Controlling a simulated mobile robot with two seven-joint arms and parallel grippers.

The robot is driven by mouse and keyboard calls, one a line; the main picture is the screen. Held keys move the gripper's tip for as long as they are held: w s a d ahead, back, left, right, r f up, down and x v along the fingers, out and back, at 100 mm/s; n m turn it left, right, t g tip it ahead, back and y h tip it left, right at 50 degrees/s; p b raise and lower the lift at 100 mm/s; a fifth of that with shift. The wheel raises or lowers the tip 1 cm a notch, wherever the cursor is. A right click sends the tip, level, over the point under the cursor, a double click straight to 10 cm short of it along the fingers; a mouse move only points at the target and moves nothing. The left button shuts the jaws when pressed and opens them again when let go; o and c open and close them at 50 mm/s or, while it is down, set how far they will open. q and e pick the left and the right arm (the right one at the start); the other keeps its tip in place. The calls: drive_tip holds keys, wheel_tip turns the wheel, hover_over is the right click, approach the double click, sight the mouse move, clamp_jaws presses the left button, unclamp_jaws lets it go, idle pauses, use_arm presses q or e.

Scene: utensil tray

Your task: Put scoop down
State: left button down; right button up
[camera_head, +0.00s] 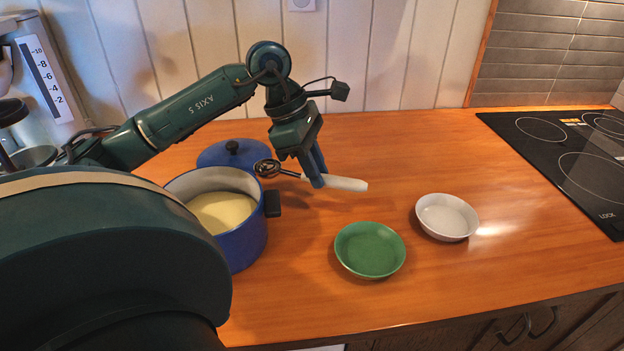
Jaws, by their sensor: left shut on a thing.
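The scoop (343,183) has a white handle and a dark metal head. My left gripper (318,180) is shut on it near where the handle meets the shaft. The scoop lies roughly level, its head to the left by the blue pot and its handle to the right. I cannot tell whether it touches the wooden counter (300,300) or hangs just above it. My right gripper is not in view.
A blue pot (245,243) with pale yellow contents stands at the left, its blue lid (212,155) behind it. A green bowl (370,250) and a white bowl (447,217) sit in front and right. A black cooktop (570,150) is at right. Counter behind the bowls is clear.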

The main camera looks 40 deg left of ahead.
sight(315, 206)
use_arm(q)
drive_tip(key=shift+f, duration=2.6)
drive_tip(key=shift+f, duration=0.1)
drive_tip(key=c, duration=1.3)
unclamp_jaws()
drive_tip(key=v, duration=1.2)
drive_tip(key=shift+b, duration=0.3)
